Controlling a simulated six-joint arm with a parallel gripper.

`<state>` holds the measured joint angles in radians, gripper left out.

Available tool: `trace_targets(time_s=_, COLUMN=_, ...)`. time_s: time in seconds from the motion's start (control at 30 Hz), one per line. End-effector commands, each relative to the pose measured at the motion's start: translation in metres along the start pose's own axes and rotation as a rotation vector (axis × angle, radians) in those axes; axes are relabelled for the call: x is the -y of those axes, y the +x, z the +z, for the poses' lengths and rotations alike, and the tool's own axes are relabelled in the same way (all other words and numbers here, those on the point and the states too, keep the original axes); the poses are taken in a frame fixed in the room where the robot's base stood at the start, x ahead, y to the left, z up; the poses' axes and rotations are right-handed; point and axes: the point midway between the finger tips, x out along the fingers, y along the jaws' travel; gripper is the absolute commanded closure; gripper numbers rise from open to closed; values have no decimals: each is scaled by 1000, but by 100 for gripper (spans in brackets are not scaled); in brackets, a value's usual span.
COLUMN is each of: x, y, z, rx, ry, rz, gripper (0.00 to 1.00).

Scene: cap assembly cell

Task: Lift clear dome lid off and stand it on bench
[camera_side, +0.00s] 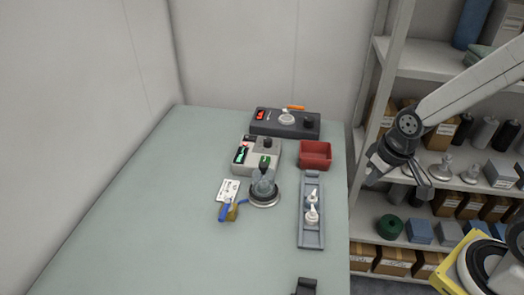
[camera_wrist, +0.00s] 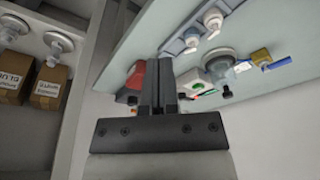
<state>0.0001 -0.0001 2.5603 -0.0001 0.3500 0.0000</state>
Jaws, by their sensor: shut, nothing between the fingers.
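The clear dome lid (camera_side: 264,184) sits upright on a round dark base on the green bench (camera_side: 175,215), with a dark knob on its top. It also shows in the wrist view (camera_wrist: 218,66), right of my fingers, small and seen at a slant. My gripper (camera_side: 372,180) is in the air past the bench's right edge, well apart from the lid. In the wrist view its two fingers (camera_wrist: 165,62) are together with nothing between them. What is under the dome is too small to tell.
A grey tray (camera_side: 311,235) with white nozzle-like parts lies right of the lid. A red bin (camera_side: 315,154), a grey device (camera_side: 257,156) and a dark console (camera_side: 285,123) stand behind. A blue-and-yellow item (camera_side: 228,211) lies left. Shelves (camera_side: 430,160) stand right. The bench's left front is clear.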

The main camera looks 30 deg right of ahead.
Motion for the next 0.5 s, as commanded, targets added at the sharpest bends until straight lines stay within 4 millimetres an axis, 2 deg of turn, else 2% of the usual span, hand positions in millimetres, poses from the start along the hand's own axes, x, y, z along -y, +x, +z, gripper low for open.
trace_targets(time_s=0.37, x=0, y=0, z=0, rx=0, ry=0, rz=0, gripper=100)
trace_targets(time_s=0.5, x=0, y=0, z=0, rx=0, ry=0, rz=0, gripper=56)
